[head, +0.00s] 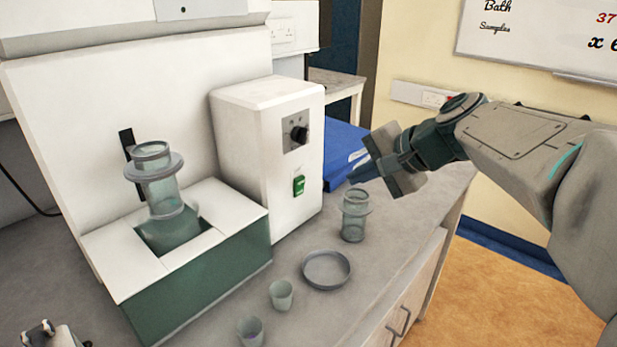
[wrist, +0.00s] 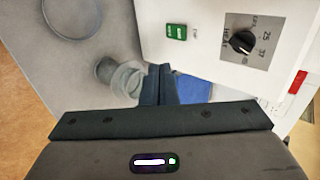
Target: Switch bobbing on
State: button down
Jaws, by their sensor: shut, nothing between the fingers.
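A white control box (head: 240,140) stands on the bench. Its front carries a green rocker switch (head: 299,185) low down and a black dial (head: 299,134) above it. Both also show in the wrist view: the green switch (wrist: 176,31) and the black dial (wrist: 243,41), whose plate has heat markings. I cannot read a bobbing label or tell the switch's position. Left of the box is a green and white bath (head: 200,275) with a glass vessel (head: 160,185) in its opening. My gripper (head: 356,178) is shut and empty, right of the box and apart from the switch; its fingers (wrist: 158,82) point toward the bench.
A glass jar (head: 354,215) stands below my gripper, also in the wrist view (wrist: 126,79). A shallow dish (head: 327,269) and two small cups (head: 281,294) (head: 250,331) sit toward the bench's front edge. A blue object (head: 343,150) lies behind the box.

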jog(key=shift+s, duration=0.1)
send_near(300, 186)
jog(key=shift+x, duration=2.9)
jog(key=shift+d, duration=0.1)
jog(key=shift+r+p, duration=0.1)
jog(key=shift+p, duration=0.4)
